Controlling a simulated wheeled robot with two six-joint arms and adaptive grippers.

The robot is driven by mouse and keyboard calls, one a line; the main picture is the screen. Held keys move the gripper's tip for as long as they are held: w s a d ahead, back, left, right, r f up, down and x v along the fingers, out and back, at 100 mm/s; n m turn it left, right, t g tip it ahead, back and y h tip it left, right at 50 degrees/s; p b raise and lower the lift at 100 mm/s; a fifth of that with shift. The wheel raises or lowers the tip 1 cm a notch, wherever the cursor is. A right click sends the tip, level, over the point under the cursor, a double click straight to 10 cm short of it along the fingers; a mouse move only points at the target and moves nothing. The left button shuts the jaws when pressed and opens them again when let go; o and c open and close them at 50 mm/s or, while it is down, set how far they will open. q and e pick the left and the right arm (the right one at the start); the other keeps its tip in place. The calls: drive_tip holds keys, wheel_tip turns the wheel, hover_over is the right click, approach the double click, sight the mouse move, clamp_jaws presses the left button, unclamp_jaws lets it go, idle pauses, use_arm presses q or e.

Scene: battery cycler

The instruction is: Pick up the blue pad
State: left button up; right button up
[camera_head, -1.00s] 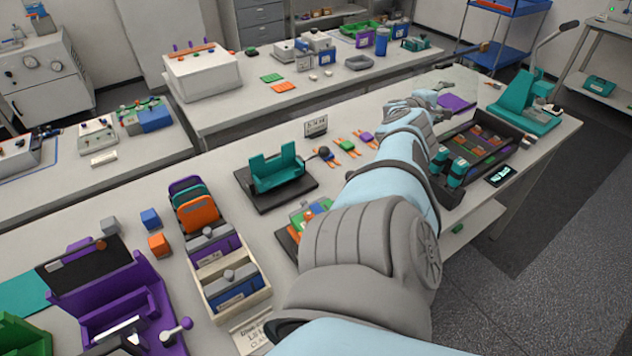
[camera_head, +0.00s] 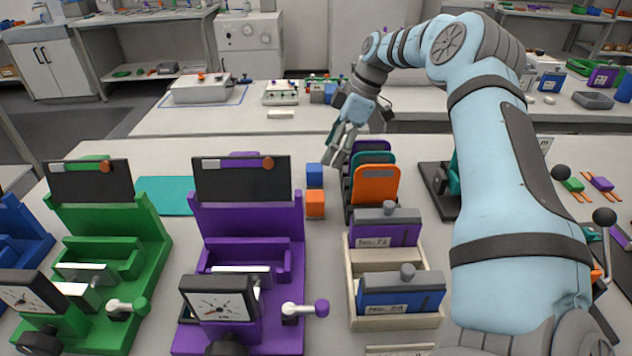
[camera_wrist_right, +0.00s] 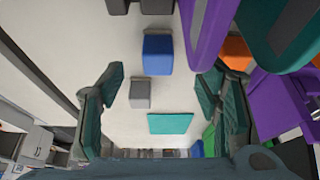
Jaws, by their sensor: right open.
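The blue pad (camera_head: 314,174) is a small block standing on the white bench, just behind an orange block (camera_head: 316,206) and left of a rack of coloured plates. In the right wrist view the blue pad (camera_wrist_right: 157,55) lies between the lines of the two fingers, towards the top. My right gripper (camera_head: 341,148) is open and empty, pointing down above and slightly right of the pad, apart from it. Its two dark green fingers (camera_wrist_right: 162,85) show spread in the wrist view. My left gripper is not in view.
A grey block (camera_wrist_right: 139,93) sits close to the blue pad. The rack with orange (camera_head: 376,186), teal and purple plates stands close on the right. A purple fixture (camera_head: 249,222) and a teal mat (camera_head: 164,196) are left. Bare bench lies behind the blocks.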

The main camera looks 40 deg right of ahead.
sight(317, 166)
drive_tip(key=x, duration=0.2)
drive_tip(key=b+x, duration=0.1)
drive_tip(key=x, duration=0.5)
drive_tip(key=shift+w+a, duration=0.3)
drive_tip(key=shift+w, duration=0.1)
drive_tip(key=shift+r, duration=0.15)
drive_tip(key=c, duration=1.3)
